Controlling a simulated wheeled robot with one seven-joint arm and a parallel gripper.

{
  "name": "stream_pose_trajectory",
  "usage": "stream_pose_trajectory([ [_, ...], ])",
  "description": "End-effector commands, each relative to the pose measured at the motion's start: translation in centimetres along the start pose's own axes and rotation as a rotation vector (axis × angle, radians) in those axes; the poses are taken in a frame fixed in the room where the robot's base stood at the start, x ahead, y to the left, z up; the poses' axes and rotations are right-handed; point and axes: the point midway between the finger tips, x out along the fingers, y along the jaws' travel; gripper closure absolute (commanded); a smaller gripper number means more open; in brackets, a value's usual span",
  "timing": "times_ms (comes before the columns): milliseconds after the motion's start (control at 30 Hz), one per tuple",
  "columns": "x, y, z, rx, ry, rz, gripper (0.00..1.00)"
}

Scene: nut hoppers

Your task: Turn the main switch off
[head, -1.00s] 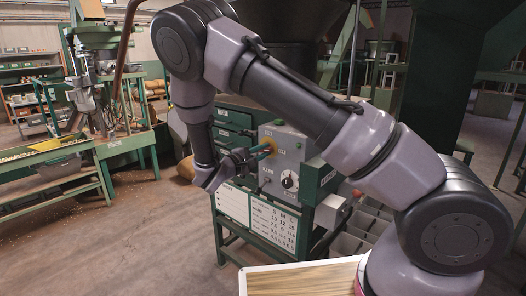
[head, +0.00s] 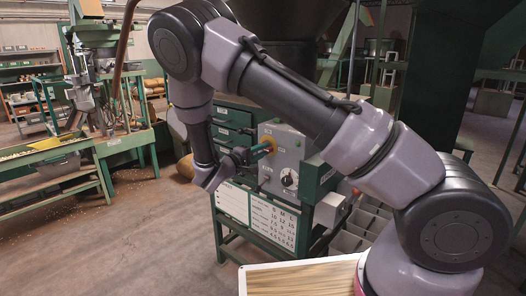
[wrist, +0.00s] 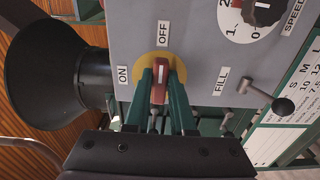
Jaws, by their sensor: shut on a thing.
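The main switch is a red handle (wrist: 160,80) on a yellow disc (wrist: 151,66) on a grey control panel (wrist: 200,45). In the wrist view an ON label (wrist: 122,76) lies left of the disc and an OFF label (wrist: 163,33) lies above it. The handle's long axis points up towards OFF. My gripper (wrist: 161,88) is shut on the handle, one green finger on each side. In the head view my gripper (head: 262,148) reaches the panel (head: 288,150) from the left; there the handle is mostly hidden by the fingers.
A FILL lever (wrist: 265,95) with a dark knob and a SPEED dial (wrist: 258,8) sit close by on the panel. A black funnel-shaped part (wrist: 55,75) is at the left in the wrist view. Open floor (head: 130,230) lies left of the green cabinet.

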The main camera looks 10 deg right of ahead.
Motion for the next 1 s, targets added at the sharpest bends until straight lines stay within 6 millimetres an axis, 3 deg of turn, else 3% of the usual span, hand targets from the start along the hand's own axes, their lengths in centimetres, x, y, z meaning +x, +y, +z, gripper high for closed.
stream_pose_trajectory([
  [67,-0.1,-0.1,0.0,-0.001,0.001,-0.002,1.00],
  [100,-0.1,-0.1,0.0,-0.002,0.001,-0.002,0.62],
  [133,-0.1,-0.1,0.0,-0.002,0.001,-0.002,0.51],
  [167,-0.1,-0.1,0.0,-0.002,0.001,-0.002,0.47],
  [567,-0.8,-0.1,-0.1,-0.002,0.002,-0.001,0.47],
  [1000,-8.9,-0.1,0.0,-0.001,0.003,-0.001,0.47],
])
